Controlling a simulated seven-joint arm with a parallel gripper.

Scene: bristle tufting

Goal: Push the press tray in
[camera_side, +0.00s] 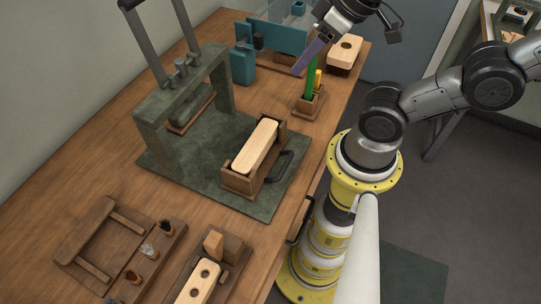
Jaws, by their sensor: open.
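The press (158,112) stands on a dark green base plate (200,178), with two grey lever arms rising from its top. The press tray (239,183) is a brown wooden tray with a dark handle (280,168) on its right side. It sits pulled out on the right part of the base plate, clear of the press frame. A pale wooden block (257,146) lies in the tray. My gripper (306,60) is at the top, above the far end of the bench, well away from the tray. It is open, and its fingertips are small and partly overlapped in this view.
A wooden holder (309,104) with upright green and yellow pieces stands below my gripper. A wooden block with a hole (345,50) is at the far right. A rack with several brushes (150,262) and a wooden frame (96,240) lie in front. The bench edge runs right of the tray.

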